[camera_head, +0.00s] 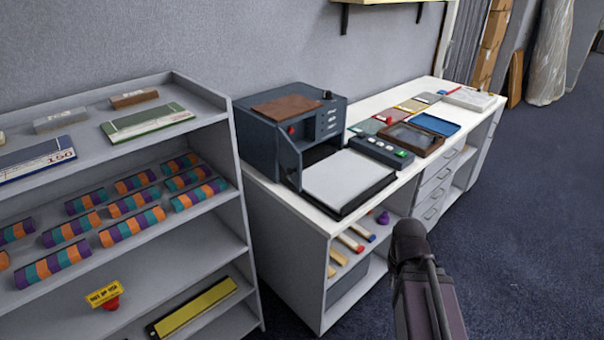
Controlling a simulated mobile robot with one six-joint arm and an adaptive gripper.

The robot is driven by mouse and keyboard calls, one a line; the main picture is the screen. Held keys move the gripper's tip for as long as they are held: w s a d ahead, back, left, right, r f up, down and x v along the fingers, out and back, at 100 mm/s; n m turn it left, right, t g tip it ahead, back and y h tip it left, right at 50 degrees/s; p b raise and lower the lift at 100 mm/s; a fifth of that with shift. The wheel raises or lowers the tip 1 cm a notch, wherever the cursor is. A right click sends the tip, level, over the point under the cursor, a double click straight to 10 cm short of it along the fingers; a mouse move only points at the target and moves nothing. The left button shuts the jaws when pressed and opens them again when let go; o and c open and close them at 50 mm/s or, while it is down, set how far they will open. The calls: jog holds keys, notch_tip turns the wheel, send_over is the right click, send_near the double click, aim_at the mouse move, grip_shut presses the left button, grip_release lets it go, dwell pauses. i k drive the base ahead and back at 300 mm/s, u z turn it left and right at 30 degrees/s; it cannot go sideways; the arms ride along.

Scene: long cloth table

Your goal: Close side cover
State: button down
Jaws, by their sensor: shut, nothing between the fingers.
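My gripper (408,238) is at the lower right, in front of the counter and apart from the machine. It is shut and empty; its fingertips are small and hard to make out.
A grey shelf unit (235,190) with striped rolls stands at the left. A button box (381,150), a brown tray (411,138) and a blue tray (434,124) lie on the counter (452,134) right of the machine. Open floor (530,240) lies at the right.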

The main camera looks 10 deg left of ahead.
aim_at(289, 157)
jog(key=z, duration=0.4)
jog(key=k, duration=1)
jog(key=u, duration=0.9)
jog(key=i, duration=1.05)
jog(key=z, duration=0.05)
